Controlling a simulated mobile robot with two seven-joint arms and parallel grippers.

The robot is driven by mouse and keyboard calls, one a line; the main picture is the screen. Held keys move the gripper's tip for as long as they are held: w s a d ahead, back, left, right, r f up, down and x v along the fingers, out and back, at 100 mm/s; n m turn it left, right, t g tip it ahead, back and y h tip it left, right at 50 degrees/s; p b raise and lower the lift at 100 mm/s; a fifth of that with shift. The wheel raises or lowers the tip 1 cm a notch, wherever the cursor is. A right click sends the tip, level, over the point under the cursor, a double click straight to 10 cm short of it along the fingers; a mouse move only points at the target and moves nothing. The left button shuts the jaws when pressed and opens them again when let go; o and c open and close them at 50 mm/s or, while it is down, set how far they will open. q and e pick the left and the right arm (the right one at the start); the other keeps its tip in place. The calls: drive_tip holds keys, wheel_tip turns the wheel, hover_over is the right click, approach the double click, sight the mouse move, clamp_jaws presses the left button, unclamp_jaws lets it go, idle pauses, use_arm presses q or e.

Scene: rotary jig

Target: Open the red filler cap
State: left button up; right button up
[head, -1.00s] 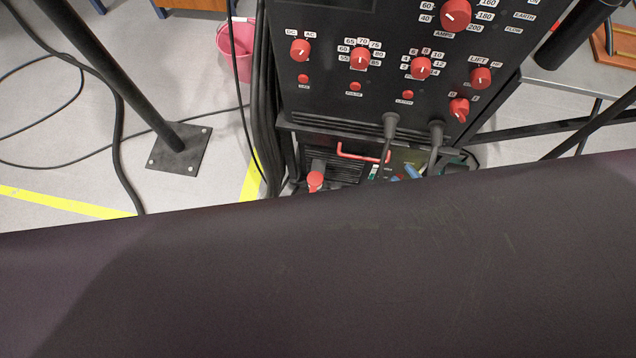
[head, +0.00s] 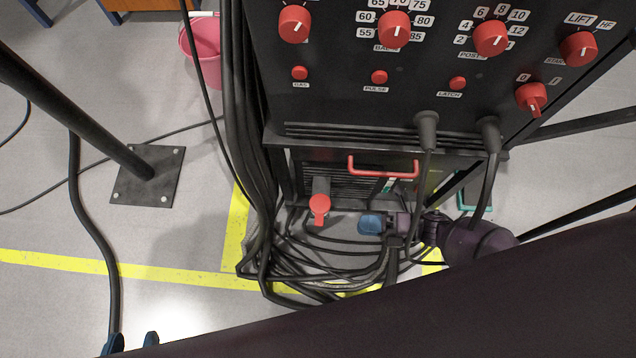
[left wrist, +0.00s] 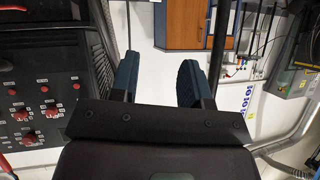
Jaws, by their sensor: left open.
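The red filler cap (head: 319,208) sits on a short dark neck at the front of the low unit under the welding machine, in the head view. My right gripper (head: 372,224) reaches in from the right, its blue fingertip end pointing at the cap, with a gap between them. It is seen side-on, so its opening cannot be told. My left gripper (head: 133,342) is at the bottom left edge of the head view, far from the cap, its two blue fingertips apart. In the left wrist view the left gripper (left wrist: 157,82) is open and empty.
A red handle (head: 383,172) is on the low unit above my right gripper. Black cables (head: 300,270) hang and coil on the floor around it. A post with a square base plate (head: 148,177) stands left, near a pink bucket (head: 203,55). My dark arm covers the bottom right.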

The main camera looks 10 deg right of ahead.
sight(322, 222)
drive_tip(key=x, duration=1)
drive_tip(key=shift+w+a+b, duration=0.15)
drive_tip(key=shift+a+b, duration=0.2)
drive_tip(key=shift+a, duration=0.05)
clamp_jaws()
